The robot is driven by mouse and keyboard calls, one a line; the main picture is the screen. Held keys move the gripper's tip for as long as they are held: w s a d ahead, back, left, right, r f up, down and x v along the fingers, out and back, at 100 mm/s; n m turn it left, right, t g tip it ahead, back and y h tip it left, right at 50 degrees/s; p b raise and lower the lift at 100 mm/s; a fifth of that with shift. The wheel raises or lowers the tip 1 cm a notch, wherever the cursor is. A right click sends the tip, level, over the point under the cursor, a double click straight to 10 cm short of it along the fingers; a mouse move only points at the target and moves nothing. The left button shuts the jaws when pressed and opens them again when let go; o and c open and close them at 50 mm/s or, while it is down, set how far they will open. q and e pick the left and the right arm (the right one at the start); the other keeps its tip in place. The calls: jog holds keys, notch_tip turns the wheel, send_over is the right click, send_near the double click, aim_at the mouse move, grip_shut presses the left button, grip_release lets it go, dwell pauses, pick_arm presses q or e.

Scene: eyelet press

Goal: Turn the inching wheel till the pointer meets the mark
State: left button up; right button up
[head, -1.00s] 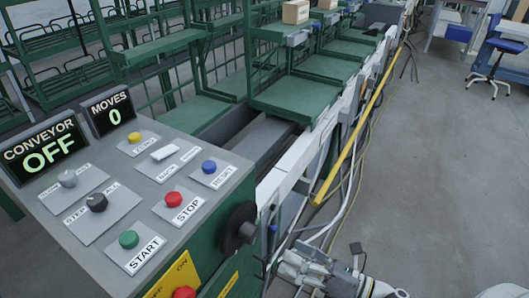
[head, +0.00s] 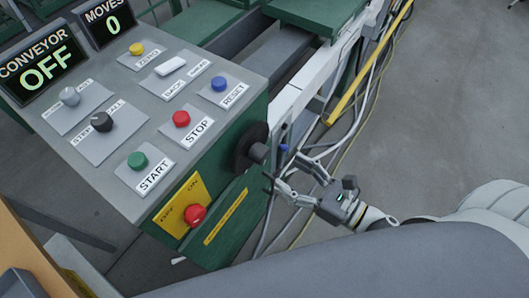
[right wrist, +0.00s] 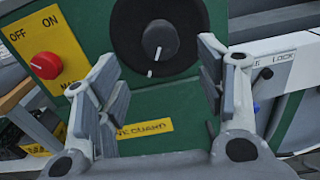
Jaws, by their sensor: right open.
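The inching wheel, a black disc (head: 245,147) with a protruding hub, sits on the right side of the green control cabinet. In the right wrist view the wheel (right wrist: 132,32) fills the upper middle. Its hub bears a white line, and a short white mark shows lower on the black disc; the two are apart. Which of them is the pointer I cannot tell. My right gripper (head: 277,173) is open and empty, just below and right of the wheel. In the right wrist view its fingers (right wrist: 163,82) stand apart below the hub, with nothing between them. My left gripper is not in view.
The grey panel (head: 120,165) carries several buttons and knobs; displays read CONVEYOR OFF and MOVES 0. A red knob (head: 195,214) on a yellow OFF/ON plate sits left of the wheel. Cables (head: 330,150) and a white rail (head: 300,90) lie to the right.

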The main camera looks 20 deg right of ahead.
aim_at(266, 158)
jog(key=p+x, duration=0.1)
jog(key=x, duration=0.6)
jog(key=shift+w+r+p, duration=0.1)
jog(key=shift+w+p, duration=0.1)
jog(key=shift+p, duration=0.2)
jog(key=shift+w+a, duration=0.35)
jog(key=shift+c, duration=0.5)
grip_shut()
jog(key=shift+f+n+b, duration=0.3)
jog(key=shift+n+b, duration=0.4)
jog(key=shift+b, duration=0.2)
jog(key=shift+r+n+b, duration=0.15)
jog(key=shift+n+b, duration=0.4)
jog(key=shift+n, duration=0.35)
